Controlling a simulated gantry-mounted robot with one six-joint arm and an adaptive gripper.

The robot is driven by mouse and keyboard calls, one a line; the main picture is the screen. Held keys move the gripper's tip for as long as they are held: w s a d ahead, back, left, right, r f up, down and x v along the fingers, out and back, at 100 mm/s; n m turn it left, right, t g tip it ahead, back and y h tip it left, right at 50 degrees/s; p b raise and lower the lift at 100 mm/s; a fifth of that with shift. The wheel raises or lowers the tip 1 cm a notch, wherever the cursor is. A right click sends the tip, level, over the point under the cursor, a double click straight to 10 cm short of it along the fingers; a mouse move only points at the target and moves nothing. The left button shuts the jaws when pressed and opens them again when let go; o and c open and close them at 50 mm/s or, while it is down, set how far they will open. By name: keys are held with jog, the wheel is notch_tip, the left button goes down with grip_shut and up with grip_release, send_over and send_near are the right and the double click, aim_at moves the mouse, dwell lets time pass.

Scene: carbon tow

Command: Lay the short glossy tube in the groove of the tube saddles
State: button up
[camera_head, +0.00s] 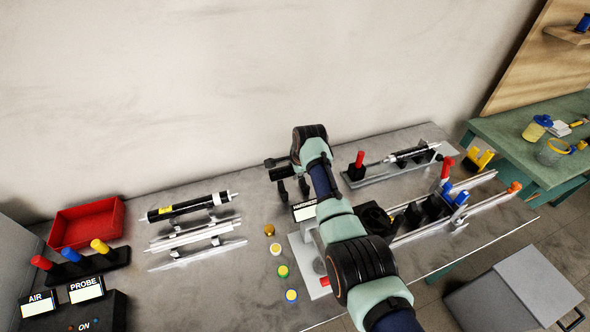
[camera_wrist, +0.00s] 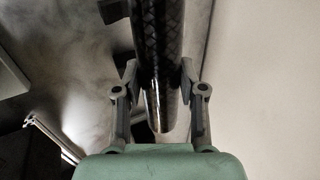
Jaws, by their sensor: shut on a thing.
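My gripper (camera_wrist: 160,78) is shut on a dark, glossy tube (camera_wrist: 160,50) with a braided pattern, which runs between the two fingers in the wrist view. The tube's near end hangs past the fingers toward the palm. In the head view my gripper (camera_head: 292,188) is over the back middle of the bench; a dark end of the tube (camera_head: 271,162) seems to show at its left, the rest hidden by my wrist. A metal rack with supports (camera_head: 377,177) stands at the back right, bearing a black piece with silver ends. I cannot tell which supports are the tube saddles.
A rack with a labelled black tube (camera_head: 185,207) and silver bars (camera_head: 190,236) lies left of my arm. A red bin (camera_head: 87,224) and coloured handles (camera_head: 71,254) are further left. Silver rails (camera_head: 487,200) with black blocks lie to the right. Small coloured-lid jars (camera_head: 283,271) stand near my arm.

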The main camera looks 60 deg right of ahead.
jog(key=shift+r, duration=0.15)
notch_tip(320, 180, down, 6)
jog(key=b, duration=0.3)
jog(key=shift+r+b, duration=0.15)
jog(key=shift+b, duration=0.2)
jog(key=shift+f+b, duration=0.45)
jog(key=shift+f, duration=0.15)
jog(key=o, duration=1.3)
jog(key=shift+c, duration=0.2)
jog(key=shift+r, duration=0.1)
jog(key=v, duration=1.2)
